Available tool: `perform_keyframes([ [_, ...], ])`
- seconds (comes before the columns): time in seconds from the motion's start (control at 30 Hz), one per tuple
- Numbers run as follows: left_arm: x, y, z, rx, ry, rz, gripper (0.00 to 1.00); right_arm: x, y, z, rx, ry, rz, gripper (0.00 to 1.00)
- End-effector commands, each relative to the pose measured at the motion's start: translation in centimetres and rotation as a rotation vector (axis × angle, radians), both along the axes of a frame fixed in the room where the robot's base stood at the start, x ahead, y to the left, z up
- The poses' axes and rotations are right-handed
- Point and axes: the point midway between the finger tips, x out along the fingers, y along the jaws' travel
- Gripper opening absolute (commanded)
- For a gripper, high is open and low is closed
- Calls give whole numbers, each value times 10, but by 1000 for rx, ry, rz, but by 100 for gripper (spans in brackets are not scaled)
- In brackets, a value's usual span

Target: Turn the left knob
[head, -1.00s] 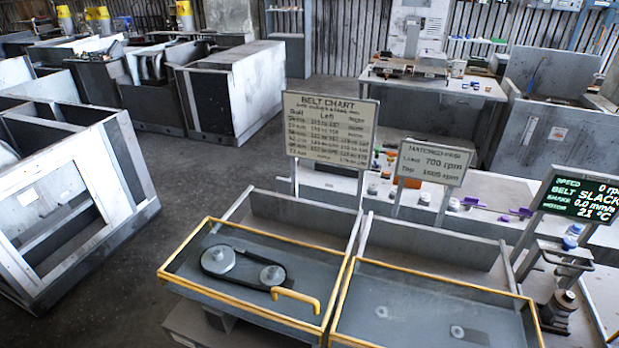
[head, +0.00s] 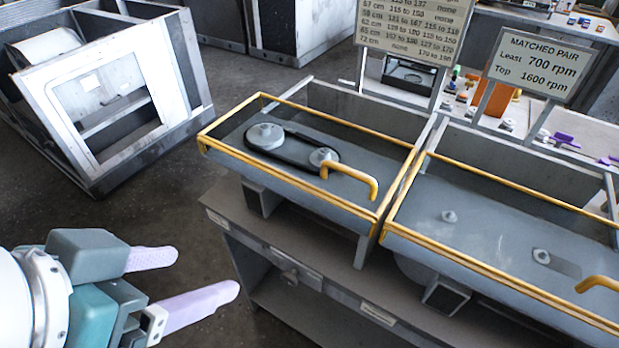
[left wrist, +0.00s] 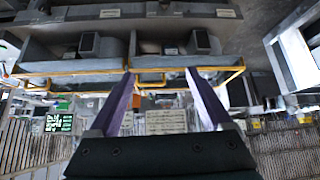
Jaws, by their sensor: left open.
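A small grey knob-like part (head: 290,275) sits on the front edge of the grey bench (head: 325,262), below the left yellow-rimmed tray (head: 225,148). I cannot tell its turned angle. My left gripper (head: 207,273) is open and empty, in front of the bench at lower left, with its pale purple fingers apart. It is left of the knob-like part and not touching it. In the left wrist view the two open fingers (left wrist: 160,88) point toward the bench and trays, with nothing between them. My right gripper is not in view.
The left tray holds two pulleys with a black belt (head: 292,147) and a yellow handle (head: 350,175). The right tray (head: 500,240) has two small posts. Signs (head: 540,65) stand behind. A metal frame (head: 120,95) stands at left. Open floor lies between.

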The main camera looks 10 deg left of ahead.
Motion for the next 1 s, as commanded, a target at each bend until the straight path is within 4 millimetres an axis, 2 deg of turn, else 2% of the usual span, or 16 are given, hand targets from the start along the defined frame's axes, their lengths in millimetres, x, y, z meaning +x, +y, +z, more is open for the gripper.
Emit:
perform_keyframes([
  [0.03,7,-2,-49,-14,-37,-8,83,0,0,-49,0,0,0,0],
  [0.3,41,-13,-162,-114,-256,-37,83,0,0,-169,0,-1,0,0],
  [0.5,58,-14,-241,-191,-416,-45,83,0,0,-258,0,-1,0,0],
  [0.8,73,-1,-350,-294,-653,-42,83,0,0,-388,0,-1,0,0],
  [0.9,75,5,-374,-322,-720,-38,83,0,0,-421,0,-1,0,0],
  [1.0,75,10,-389,-341,-772,-36,83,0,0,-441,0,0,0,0],
])
